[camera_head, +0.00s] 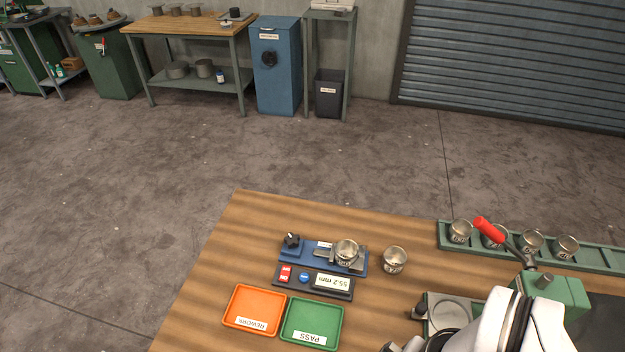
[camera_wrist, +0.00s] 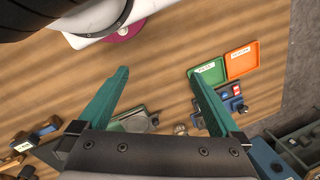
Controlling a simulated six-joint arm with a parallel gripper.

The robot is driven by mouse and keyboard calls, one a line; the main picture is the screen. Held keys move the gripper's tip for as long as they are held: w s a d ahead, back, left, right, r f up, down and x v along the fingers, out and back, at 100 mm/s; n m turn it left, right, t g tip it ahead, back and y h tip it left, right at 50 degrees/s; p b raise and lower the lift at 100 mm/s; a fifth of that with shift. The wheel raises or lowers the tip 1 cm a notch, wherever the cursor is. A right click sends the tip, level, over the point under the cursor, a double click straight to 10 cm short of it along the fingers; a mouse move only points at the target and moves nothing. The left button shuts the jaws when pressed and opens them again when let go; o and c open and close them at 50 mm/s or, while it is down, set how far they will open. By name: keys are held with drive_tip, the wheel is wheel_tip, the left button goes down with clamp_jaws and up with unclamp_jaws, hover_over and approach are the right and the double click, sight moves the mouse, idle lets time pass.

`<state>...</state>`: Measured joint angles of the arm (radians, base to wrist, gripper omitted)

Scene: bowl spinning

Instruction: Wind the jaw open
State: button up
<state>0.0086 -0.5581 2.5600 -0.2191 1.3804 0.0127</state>
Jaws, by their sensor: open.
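The blue gauge (camera_head: 292,252) stands on the wooden table with a black knob (camera_head: 291,240) at its left end and a grey metal jaw (camera_head: 326,253). A steel bowl (camera_head: 346,252) sits at the jaw; whether the jaw touches it I cannot tell. The dark readout panel (camera_head: 313,293) in front shows 55.2 mm, with a red switch and a blue button. In the wrist view, the gauge (camera_wrist: 231,103) is small, beyond the right finger. My gripper (camera_wrist: 158,72) is open, with teal fingers wide apart and nothing between them, well away from the knob.
A second bowl (camera_head: 394,260) stands right of the gauge. Orange (camera_head: 254,306) and green (camera_head: 311,322) trays lie in front. A green rack (camera_head: 600,258) holds several bowls. A red-handled lever (camera_head: 489,230) rises from a green machine (camera_head: 556,290). Bare table lies left of the gauge.

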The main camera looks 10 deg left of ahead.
drive_tip(key=shift+m, duration=0.3)
drive_tip(key=w+r, duration=0.1)
drive_tip(key=w, duration=0.2)
drive_tip(key=w+a+r, duration=0.1)
drive_tip(key=w+r, duration=0.1)
drive_tip(key=w, duration=0.2)
drive_tip(key=w+a+r, duration=0.1)
drive_tip(key=w+r, duration=0.1)
drive_tip(key=w, duration=0.2)
drive_tip(key=shift+w+a, duration=0.1)
drive_tip(key=shift+a, duration=0.15)
drive_tip(key=shift+c, duration=1.3)
drive_tip(key=m+h, duration=0.2)
drive_tip(key=m, duration=0.1)
hover_over(292, 238)
wheel_tip(292, 238, down, 7)
wheel_tip(292, 238, down, 15)
drive_tip(key=shift+r, duration=0.15)
drive_tip(key=shift+f, duration=0.5)
clamp_jaws()
